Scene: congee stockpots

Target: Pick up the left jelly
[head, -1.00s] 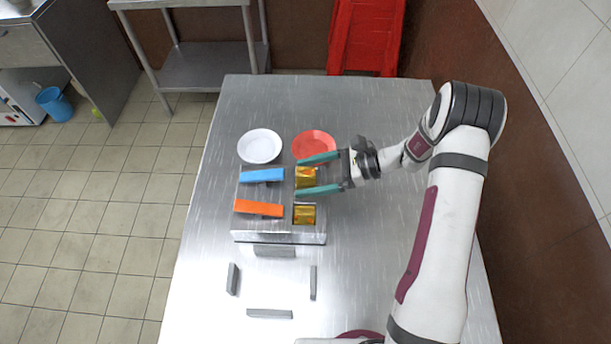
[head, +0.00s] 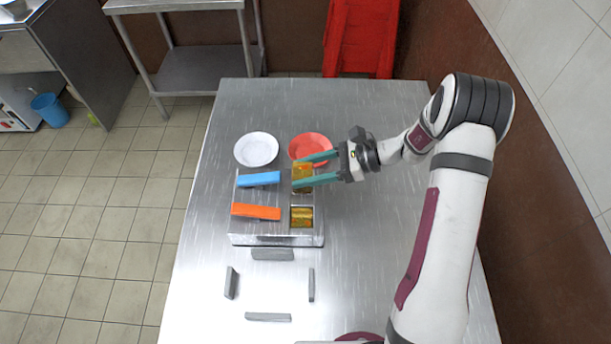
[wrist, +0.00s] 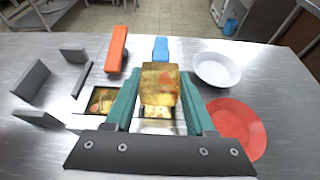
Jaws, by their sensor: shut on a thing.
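My gripper (head: 299,172) is shut on a golden, translucent jelly block (head: 303,171), with one green finger on each side. In the wrist view the jelly (wrist: 158,83) sits between the fingertips (wrist: 158,88), seemingly raised above the metal box. A second golden jelly (head: 301,217) lies in the nearer square opening of the metal box (head: 275,240). It also shows in the wrist view (wrist: 102,100), left of the fingers. The opening under the held jelly is partly hidden, with something yellowish visible inside it.
A blue bar (head: 258,179) and an orange bar (head: 256,211) lie on the box. A white plate (head: 256,149) and a red plate (head: 310,146) stand behind it. Several grey blocks (head: 268,317) lie in front. The table's right side is clear apart from my arm.

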